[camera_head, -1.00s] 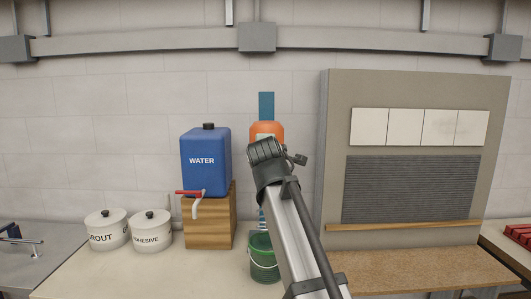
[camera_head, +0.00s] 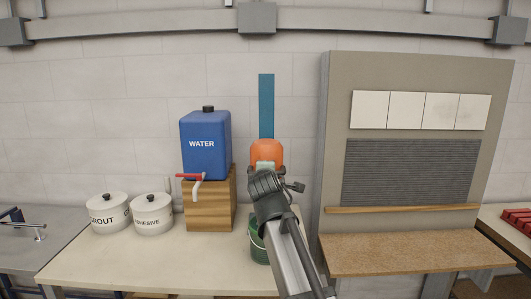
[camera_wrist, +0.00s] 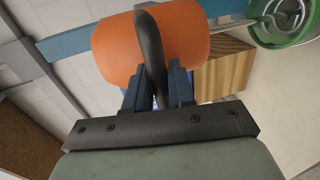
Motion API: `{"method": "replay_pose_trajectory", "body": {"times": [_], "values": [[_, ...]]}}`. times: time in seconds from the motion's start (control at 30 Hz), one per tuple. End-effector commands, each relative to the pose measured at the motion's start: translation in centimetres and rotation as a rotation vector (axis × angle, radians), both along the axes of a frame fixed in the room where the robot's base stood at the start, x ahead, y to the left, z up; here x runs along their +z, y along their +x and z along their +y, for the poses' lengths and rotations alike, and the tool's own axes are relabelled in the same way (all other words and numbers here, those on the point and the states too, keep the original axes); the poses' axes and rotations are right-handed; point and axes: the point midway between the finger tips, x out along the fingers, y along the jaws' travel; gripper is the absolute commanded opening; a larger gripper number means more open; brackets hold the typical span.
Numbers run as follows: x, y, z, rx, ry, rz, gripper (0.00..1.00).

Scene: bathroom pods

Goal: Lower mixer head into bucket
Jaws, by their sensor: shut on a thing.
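The orange mixer head (camera_head: 266,153) sits on a blue upright rail (camera_head: 266,105) above the green bucket (camera_head: 258,240). My arm hides its lower part and much of the bucket in the head view. In the wrist view, the orange mixer head (camera_wrist: 115,45) has a curved black handle (camera_wrist: 150,50), and my gripper (camera_wrist: 157,80) is shut on that handle. A metal shaft runs from the mixer head to a grey spiral paddle (camera_wrist: 284,14), which shows within the rim of the green bucket (camera_wrist: 262,38). How deep the paddle sits is hard to tell.
A blue water tank (camera_head: 205,143) with a red-handled tap stands on a wooden block (camera_head: 208,208) left of the bucket. Two white pots (camera_head: 108,214) are further left. A tile panel (camera_head: 415,65) with a ledge stands close on the right. The front left bench top is clear.

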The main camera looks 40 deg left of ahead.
Motion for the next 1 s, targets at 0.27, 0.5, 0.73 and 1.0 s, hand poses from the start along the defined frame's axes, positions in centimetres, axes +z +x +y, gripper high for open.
{"method": "replay_pose_trajectory", "body": {"times": [0.27,0.5,0.73,1.0], "values": [[-5.3,-0.1,-0.2,-0.001,-0.002,0.002,0.0],[-7.0,-0.1,-0.1,-0.001,-0.001,0.002,0.0],[-7.3,-0.1,-0.1,-0.001,-0.002,0.005,0.0],[-7.4,-0.1,-0.1,-0.001,-0.004,0.007,0.33]]}}
